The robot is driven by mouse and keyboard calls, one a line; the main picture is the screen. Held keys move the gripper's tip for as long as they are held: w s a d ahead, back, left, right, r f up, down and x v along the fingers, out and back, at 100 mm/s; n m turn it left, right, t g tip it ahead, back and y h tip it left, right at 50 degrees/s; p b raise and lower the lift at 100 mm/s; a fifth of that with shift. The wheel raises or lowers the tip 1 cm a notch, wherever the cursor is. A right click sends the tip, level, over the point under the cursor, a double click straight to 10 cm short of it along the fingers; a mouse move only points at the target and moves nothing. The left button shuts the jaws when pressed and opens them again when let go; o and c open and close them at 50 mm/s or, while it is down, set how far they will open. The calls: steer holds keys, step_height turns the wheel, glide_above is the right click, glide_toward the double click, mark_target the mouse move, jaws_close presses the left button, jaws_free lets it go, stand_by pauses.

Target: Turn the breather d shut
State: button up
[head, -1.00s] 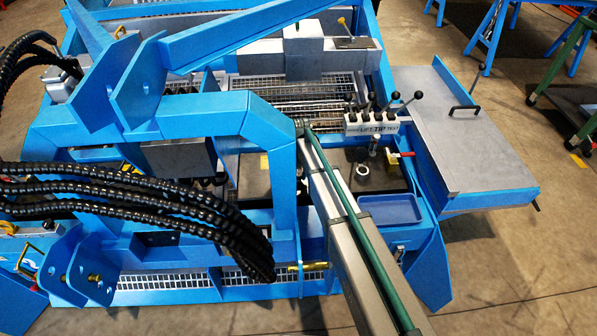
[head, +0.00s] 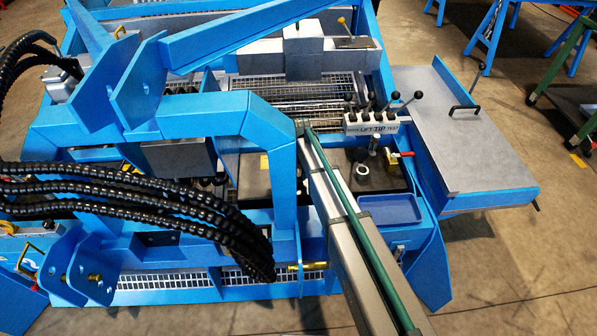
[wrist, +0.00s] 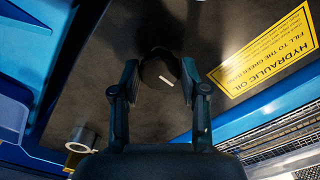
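A dark round cap (wrist: 160,68) with a short white mark on its top, apparently the breather, stands on a dark plate in the wrist view. No letter shows on it. My gripper (wrist: 160,82) has one finger on each side of the cap, with the fingertips close to its edges. I cannot tell whether the pads touch it. The mark points diagonally, down and to the right. In the head view my gripper and the cap cannot be made out.
A yellow hydraulic oil label (wrist: 268,50) lies right of the cap. A metal ring (wrist: 82,138) is at lower left. In the head view, a blue frame (head: 200,117), black hoses (head: 120,190), a lever block (head: 371,123) and a blue tray (head: 390,209) surround the work area.

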mark_target(299, 173)
steer(key=o, duration=0.3)
step_height(299, 173, up, 12)
steer(key=shift+r, duration=0.1)
stand_by(0.6)
steer(key=shift+d, duration=0.15)
